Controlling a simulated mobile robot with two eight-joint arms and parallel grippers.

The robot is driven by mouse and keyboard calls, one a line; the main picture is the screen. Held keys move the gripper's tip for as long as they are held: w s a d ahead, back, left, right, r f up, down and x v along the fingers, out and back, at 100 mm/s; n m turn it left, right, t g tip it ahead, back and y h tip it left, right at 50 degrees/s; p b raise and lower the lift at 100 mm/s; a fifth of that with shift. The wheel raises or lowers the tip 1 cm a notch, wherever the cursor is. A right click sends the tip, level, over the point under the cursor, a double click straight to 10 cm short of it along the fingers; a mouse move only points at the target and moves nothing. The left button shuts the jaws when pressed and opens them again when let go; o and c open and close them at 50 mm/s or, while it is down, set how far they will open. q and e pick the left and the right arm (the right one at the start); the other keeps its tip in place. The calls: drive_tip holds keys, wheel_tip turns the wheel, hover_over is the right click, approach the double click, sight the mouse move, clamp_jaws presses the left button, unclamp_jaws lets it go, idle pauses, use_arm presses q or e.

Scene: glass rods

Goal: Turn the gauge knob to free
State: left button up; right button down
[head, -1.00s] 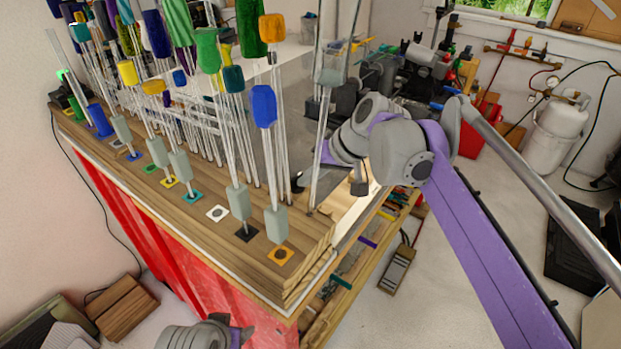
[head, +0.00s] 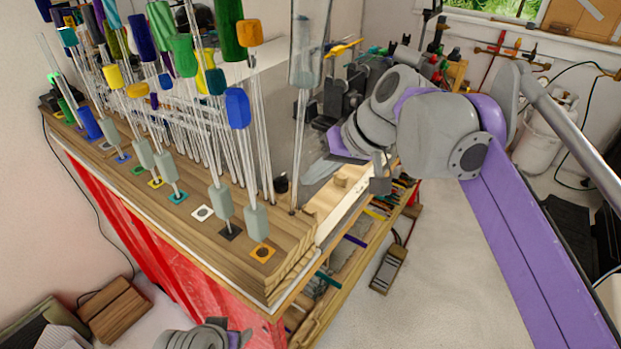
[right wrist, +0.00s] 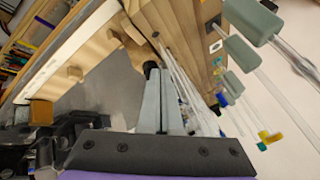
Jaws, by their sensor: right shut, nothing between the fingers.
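A small dark knob (head: 281,184) stands on the wooden rack's top near its right end, behind the front rods. I cannot read any marking or setting on it, so I cannot tell whether it is the gauge knob. My right gripper (head: 304,186) reaches in from the right with its grey fingers low over the rack. In the right wrist view, its fingers (right wrist: 155,78) lie together, empty, with a black knob-like end (right wrist: 150,68) just past their tips; whether they touch is unclear. Only a grey link of my left arm shows at the bottom of the head view.
The wooden rack (head: 290,255) carries many upright glass rods with coloured handles close to the right gripper. Pale grey blocks (head: 257,222) stand on rods along its front edge. A wooden strip with pegs (head: 340,195) lies right of the rack. The floor at right is mostly open.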

drive_tip(key=s+d+f+m+t+h, duration=0.1)
drive_tip(key=s+d+f+h, duration=0.1)
drive_tip(key=s+d+f, duration=0.4)
drive_tip(key=s+d+f+m+h, duration=0.1)
drive_tip(key=s+d+f, duration=0.5)
drive_tip(key=f, duration=0.6)
drive_tip(key=s+d+f+m+t+h, duration=0.1)
drive_tip(key=s+d+f+h, duration=0.2)
drive_tip(key=s+d+f, duration=0.3)
wheel_tip(320, 180, down, 4)
drive_tip(key=shift+s+d+r+m+t+h, duration=0.2)
drive_tip(key=shift+d+r+m+t+h, duration=0.15)
drive_tip(key=shift+d, duration=0.35)
